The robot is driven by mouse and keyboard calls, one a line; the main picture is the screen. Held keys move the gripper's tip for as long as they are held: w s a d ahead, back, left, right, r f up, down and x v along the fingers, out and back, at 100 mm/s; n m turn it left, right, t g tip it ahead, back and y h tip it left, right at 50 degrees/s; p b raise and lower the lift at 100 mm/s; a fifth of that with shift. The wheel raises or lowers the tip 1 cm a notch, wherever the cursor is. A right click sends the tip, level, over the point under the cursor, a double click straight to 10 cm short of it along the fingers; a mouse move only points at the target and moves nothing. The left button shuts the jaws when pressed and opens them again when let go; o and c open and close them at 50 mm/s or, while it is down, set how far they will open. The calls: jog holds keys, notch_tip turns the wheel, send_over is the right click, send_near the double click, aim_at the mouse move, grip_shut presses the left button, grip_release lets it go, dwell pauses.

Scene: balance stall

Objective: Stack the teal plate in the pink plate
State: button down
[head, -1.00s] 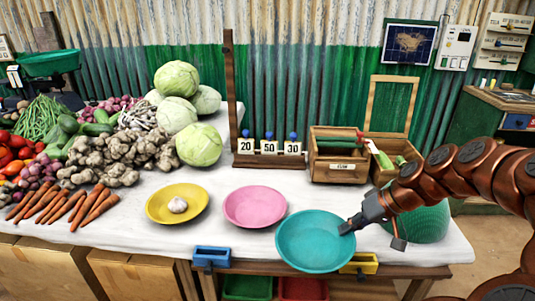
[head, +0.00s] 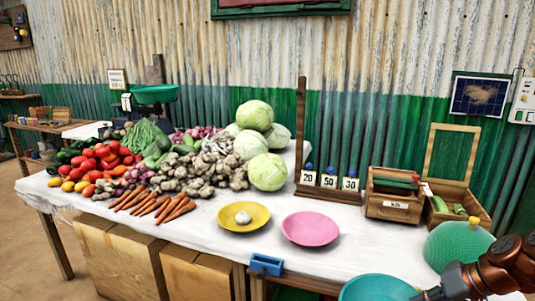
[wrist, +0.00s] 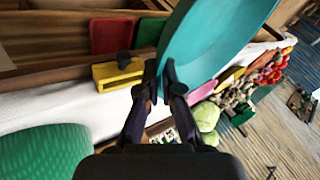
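The teal plate (head: 378,288) is at the bottom edge of the head view, partly cut off, with its rim at my gripper (head: 432,294). In the wrist view my gripper (wrist: 166,78) is shut on the rim of the teal plate (wrist: 215,40), and the plate extends up and to the right. The pink plate (head: 310,229) lies on the white-covered table, empty, to the left of and beyond the teal plate. Its edge shows in the wrist view (wrist: 200,93) behind the teal plate.
A yellow plate (head: 244,216) with a garlic bulb sits left of the pink plate. A green dome-shaped thing (head: 457,245) stands beside my arm. A blue clip-on bin (head: 266,264) hangs on the table's front edge. Cabbages, a numbered rack (head: 330,185) and wooden boxes stand behind.

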jog(key=shift+s+a+r, duration=0.1)
jog(key=shift+a, duration=0.1)
jog(key=shift+w+a, duration=0.2)
jog(key=shift+w, duration=0.4)
jog(key=shift+w+a, duration=0.15)
jog(key=shift+w, duration=0.3)
jog(key=w+a+r+n+g, duration=0.1)
jog(key=w+a+n, duration=0.1)
jog(key=w+a, duration=1.55)
jog(key=s+r+p, duration=0.4)
jog(key=r+p, duration=0.2)
jog(key=p, duration=1.2)
jog(key=shift+s+a+r+y+p, duration=0.2)
jog(key=shift+a+r+y+p, duration=0.15)
jog(key=shift+a+y+p, duration=0.05)
